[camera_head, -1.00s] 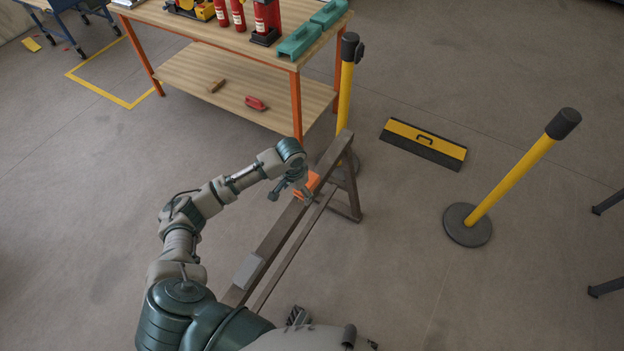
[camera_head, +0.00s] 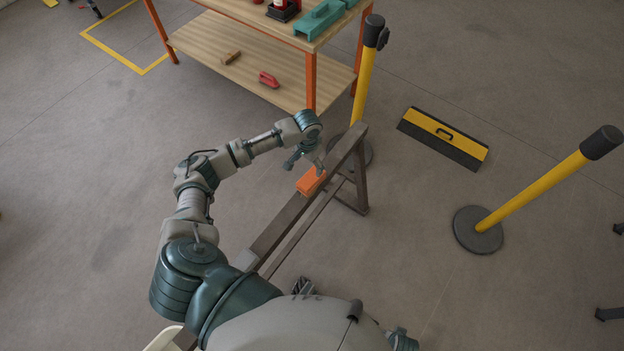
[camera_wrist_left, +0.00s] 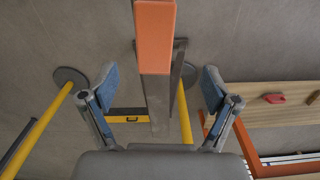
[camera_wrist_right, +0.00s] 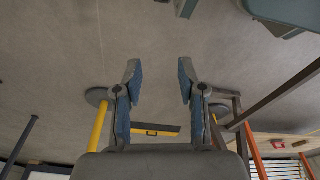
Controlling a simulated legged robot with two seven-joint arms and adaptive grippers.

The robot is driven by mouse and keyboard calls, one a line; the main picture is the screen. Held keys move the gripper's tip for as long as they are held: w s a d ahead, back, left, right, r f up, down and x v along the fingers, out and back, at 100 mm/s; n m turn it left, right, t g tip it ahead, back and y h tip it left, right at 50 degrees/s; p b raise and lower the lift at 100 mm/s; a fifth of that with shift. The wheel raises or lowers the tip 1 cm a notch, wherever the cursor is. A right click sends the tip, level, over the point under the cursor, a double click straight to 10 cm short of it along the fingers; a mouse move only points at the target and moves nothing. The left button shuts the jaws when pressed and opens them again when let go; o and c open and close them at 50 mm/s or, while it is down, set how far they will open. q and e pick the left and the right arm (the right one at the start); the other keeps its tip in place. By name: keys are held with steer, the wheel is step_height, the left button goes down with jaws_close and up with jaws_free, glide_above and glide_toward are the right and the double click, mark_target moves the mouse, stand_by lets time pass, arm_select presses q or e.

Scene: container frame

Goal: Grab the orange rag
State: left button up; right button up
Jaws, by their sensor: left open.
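The orange rag (camera_head: 311,182) lies as a small block-like shape on top of the dark beam (camera_head: 290,214) of a trestle. My left gripper (camera_head: 306,161) is by the beam just beyond the rag in the head view, apart from it. In the left wrist view the rag (camera_wrist_left: 155,38) lies ahead at the top, lined up between the wide-open fingers, with nothing held. My right gripper (camera_wrist_right: 158,82) shows in the right wrist view with its fingers apart and empty, over the floor.
A yellow post (camera_head: 364,88) stands close behind the trestle's far end. A wooden two-shelf table (camera_head: 225,72) with orange legs is beyond it. The floor left of my arm is clear.

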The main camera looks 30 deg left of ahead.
mark_target(312, 177)
arm_select(q)
step_height(312, 177, down, 6)
steer(key=shift+w+a+r+b, duration=0.15)
steer(key=shift+r+b, duration=0.05)
steer(key=shift+b, duration=0.25)
steer(key=shift+d+f, duration=0.3)
steer(key=shift+d, duration=0.2)
steer(key=f+b, duration=0.1)
steer(key=f, duration=0.3)
steer(key=shift+d+f+b, duration=0.2)
steer(key=shift+f+b, duration=0.15)
steer(key=shift+a+f, duration=0.2)
steer(key=shift+a, duration=0.3)
steer(key=shift+d+r, duration=0.1)
steer(key=shift+d, duration=0.3)
steer(key=c, duration=1.1)
steer(key=shift+d+r, duration=0.1)
steer(key=shift+d, duration=0.05)
steer(key=shift+c, duration=0.8)
arm_select(e)
step_height(312, 177, up, 7)
steer(key=w, duration=0.2)
steer(key=shift+d+r, duration=0.2)
steer(key=shift+d, duration=0.15)
